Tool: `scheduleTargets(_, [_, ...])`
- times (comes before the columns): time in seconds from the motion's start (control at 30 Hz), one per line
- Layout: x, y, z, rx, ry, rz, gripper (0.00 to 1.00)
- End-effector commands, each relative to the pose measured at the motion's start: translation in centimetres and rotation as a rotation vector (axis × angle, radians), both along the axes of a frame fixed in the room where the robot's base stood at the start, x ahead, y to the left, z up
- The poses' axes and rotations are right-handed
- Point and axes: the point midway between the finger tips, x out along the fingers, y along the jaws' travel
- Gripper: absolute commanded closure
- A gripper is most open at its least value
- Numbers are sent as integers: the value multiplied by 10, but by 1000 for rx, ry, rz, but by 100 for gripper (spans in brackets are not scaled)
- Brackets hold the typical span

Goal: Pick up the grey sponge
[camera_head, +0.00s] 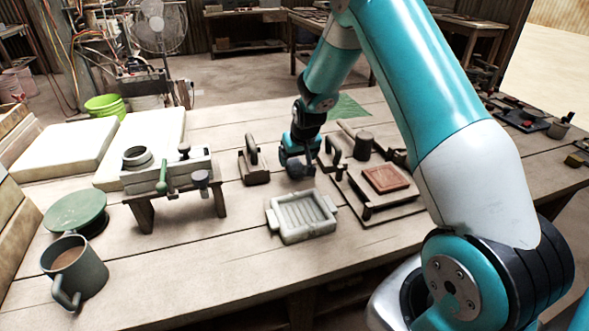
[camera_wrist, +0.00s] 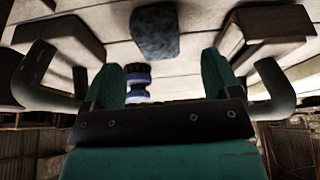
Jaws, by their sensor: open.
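The grey sponge (camera_wrist: 155,31) is a dark blue-grey rough block at the top middle of the wrist view, on the pale wooden table. It lies beyond my fingertips, roughly in line with the gap between them. My gripper (camera_wrist: 161,62) is open, with a teal finger on each side and nothing held. In the head view my gripper (camera_head: 299,150) points down low over the table. A dark grey lump there, at its fingertips, may be the sponge, but the gripper partly hides it.
A block with a dark handle (camera_head: 253,163) stands close left of my gripper. Another dark handle (camera_head: 333,150) is close on the right, beside the board with a red tile (camera_head: 386,178). A pale tray-like mould (camera_head: 303,217) lies in front. A small blue-and-white item (camera_wrist: 138,80) shows between my fingers.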

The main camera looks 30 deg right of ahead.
Motion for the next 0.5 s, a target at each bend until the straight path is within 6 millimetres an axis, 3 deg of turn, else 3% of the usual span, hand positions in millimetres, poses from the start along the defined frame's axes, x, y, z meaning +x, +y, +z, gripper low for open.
scheduleTargets(0.33, [17,-6,-40,0,2,0,17])
scheduleTargets(0.5, [22,-7,-49,0,-1,0,17])
